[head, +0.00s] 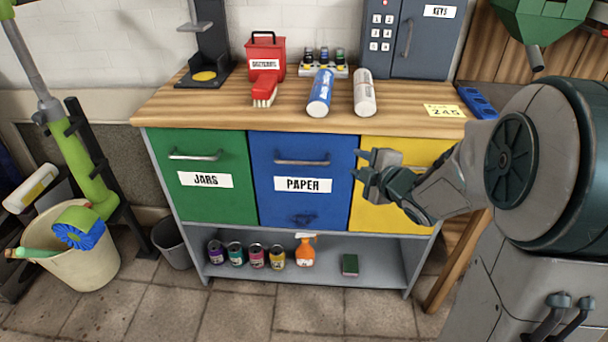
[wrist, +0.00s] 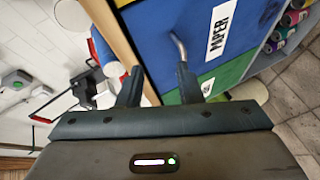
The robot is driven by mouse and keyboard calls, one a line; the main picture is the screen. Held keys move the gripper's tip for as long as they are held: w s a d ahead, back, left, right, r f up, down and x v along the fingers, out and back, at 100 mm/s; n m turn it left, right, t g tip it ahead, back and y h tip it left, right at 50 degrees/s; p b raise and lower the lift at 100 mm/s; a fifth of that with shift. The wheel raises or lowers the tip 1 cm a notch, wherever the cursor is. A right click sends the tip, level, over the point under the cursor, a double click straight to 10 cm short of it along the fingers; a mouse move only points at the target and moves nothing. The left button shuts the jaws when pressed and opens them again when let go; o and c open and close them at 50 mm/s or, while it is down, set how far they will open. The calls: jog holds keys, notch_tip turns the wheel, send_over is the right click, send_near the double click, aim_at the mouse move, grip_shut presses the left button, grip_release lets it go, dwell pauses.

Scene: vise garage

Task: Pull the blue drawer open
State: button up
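The blue drawer (head: 265,155) is in the middle of the cabinet in the head view, labelled PAPER, its front level with the neighbouring fronts. Its grey bar handle (head: 303,162) is near the top of the front. My gripper (head: 359,165) is to the right of the handle, by the border with the yellow drawer, fingers pointing left. In the wrist view my gripper (wrist: 157,82) is open with nothing between the fingers. There, the blue drawer (wrist: 245,12) and its handle (wrist: 179,47) lie just beyond the right fingertip. I cannot tell whether they touch.
The green drawer (head: 215,150) is on the left and the yellow drawer (head: 385,217) on the right, partly behind my arm. The wooden worktop (head: 200,108) above holds a brush, cans and a red box. Below is an open shelf (head: 325,273) with cans. The floor in front is clear.

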aim_at(303, 162)
jog(key=a+f+n+g+y+b, duration=0.1)
jog(key=a+f+n+y+b, duration=0.2)
jog(key=a+f+n+y, duration=0.15)
jog(key=x, duration=0.6)
jog(key=b+x, duration=0.1)
jog(key=x, duration=0.5)
jog(key=shift+a+f, duration=0.25)
jog(key=shift+a, duration=0.2)
grip_shut()
